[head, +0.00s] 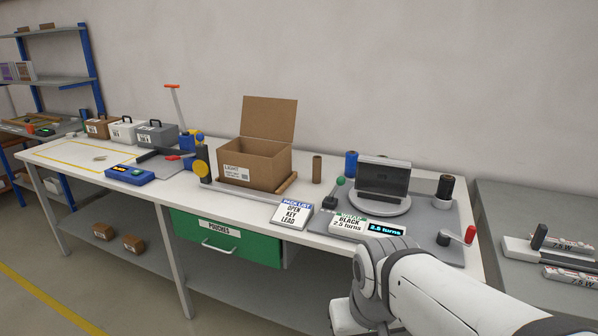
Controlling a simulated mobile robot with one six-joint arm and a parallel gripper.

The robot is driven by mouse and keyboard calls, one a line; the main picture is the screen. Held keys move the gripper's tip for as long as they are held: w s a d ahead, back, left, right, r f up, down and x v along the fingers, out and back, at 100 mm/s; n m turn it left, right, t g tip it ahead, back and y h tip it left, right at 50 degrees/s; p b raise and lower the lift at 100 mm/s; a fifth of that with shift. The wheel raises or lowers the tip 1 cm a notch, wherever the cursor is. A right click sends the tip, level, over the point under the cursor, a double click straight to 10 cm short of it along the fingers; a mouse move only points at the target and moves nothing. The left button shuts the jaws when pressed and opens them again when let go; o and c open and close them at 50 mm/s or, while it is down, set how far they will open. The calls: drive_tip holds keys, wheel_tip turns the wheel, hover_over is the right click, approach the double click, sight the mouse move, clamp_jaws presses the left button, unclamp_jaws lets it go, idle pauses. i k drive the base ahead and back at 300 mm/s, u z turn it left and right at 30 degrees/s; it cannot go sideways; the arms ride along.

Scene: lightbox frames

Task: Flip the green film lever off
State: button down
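The green film lever shows as a green ball knob (341,181) on a short dark stem at the left of the grey wrapping plate (430,215). The stem rises from a small dark base (330,203) and leans slightly right. I cannot tell from this view which position is on or off. A round turntable (378,204) carrying a dark grey case (384,181) stands just right of the lever. My white arm comes in from the lower right and bends down in front of the bench. My gripper's fingers are not in view.
A black film roll (444,191), a red-knobbed crank (469,235), a "BLACK 2.5 turns" sign (352,225) and a blue display (386,229) sit around the turntable. A blue roll (351,164), brown tube (317,169) and open cardboard box (252,163) stand behind and left.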

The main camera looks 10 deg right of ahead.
sight(341, 181)
drive_tip(key=u, duration=0.1)
drive_tip(key=i, duration=1.55)
drive_tip(key=z, duration=0.65)
drive_tip(key=k, duration=0.9)
drive_tip(key=z, duration=0.2)
drive_tip(key=i, duration=0.95)
drive_tip(key=u, duration=0.1)
